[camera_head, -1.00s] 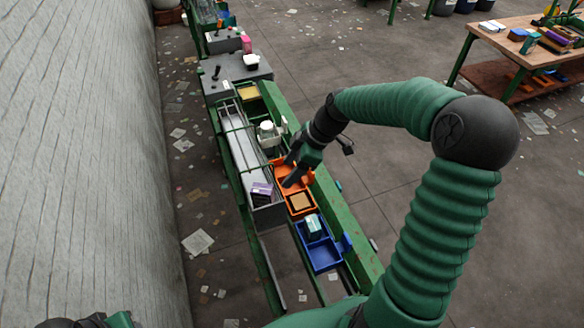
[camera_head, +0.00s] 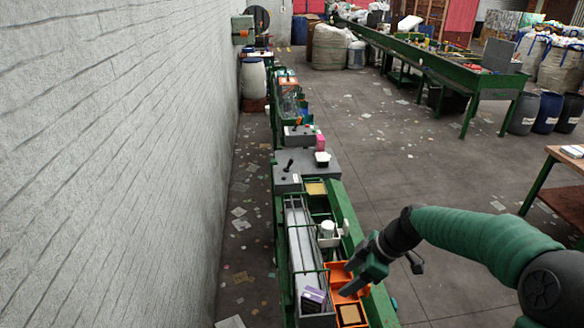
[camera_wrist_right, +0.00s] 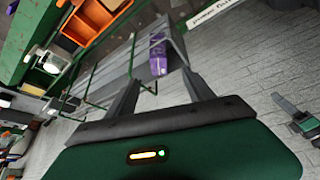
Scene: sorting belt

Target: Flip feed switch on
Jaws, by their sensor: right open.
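A black lever (camera_head: 289,164) stands up from a grey box (camera_head: 318,160) on the line beyond the trays; it looks like a switch, but its label cannot be read. My right gripper (camera_head: 347,281) is open and empty over the orange tray, well short of the lever. In the right wrist view its two fingers (camera_wrist_right: 160,90) are spread, with a purple box (camera_wrist_right: 158,55) on the chute beyond them. A dark gripper-like part (camera_wrist_right: 300,120) at the right edge of the wrist view seems to be my left gripper; its jaws are unclear.
The orange tray (camera_head: 338,272) holds a tan block. The purple box also shows in the head view (camera_head: 313,298). A white container (camera_head: 327,230) and a yellow compartment (camera_head: 316,188) lie between gripper and grey box. The grey wall (camera_head: 120,150) runs along the left.

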